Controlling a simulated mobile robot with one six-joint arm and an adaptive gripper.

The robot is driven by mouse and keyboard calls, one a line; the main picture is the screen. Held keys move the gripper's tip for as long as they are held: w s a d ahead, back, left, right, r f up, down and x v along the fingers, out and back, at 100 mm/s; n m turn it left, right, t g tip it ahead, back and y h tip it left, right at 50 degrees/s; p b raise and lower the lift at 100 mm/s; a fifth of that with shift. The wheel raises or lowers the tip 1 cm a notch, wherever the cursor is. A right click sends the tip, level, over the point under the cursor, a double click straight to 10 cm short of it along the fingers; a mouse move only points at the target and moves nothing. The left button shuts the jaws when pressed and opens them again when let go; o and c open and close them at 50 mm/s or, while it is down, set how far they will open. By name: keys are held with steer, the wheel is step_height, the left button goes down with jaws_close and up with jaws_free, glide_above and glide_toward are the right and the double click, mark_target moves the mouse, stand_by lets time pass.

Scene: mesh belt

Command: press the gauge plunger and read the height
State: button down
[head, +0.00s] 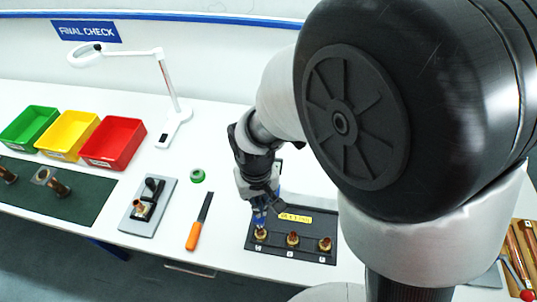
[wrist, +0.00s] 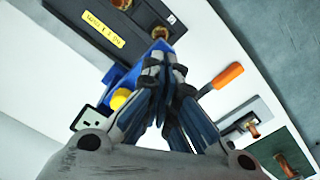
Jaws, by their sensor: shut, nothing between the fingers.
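My gripper (head: 259,217) is shut and empty, pointing down at the left fitting of a black tray (head: 291,250). It is also in the wrist view (wrist: 161,62), its fingers together and their tips by a copper-and-brass fitting (wrist: 159,33). Whether they touch it, I cannot tell. My fingers hide part of the blue body.
Two more fittings (head: 292,239) (head: 325,244) stand in the tray beside a yellow label. Coloured bins (head: 113,143) and a lamp (head: 172,127) stand farther back.

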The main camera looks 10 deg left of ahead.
steer(key=shift+f+b, duration=0.85)
steer(key=shift+f, duration=0.4)
steer(key=shift+r, duration=0.1)
step_height(320, 180, up, 8)
steer(key=p, duration=0.6)
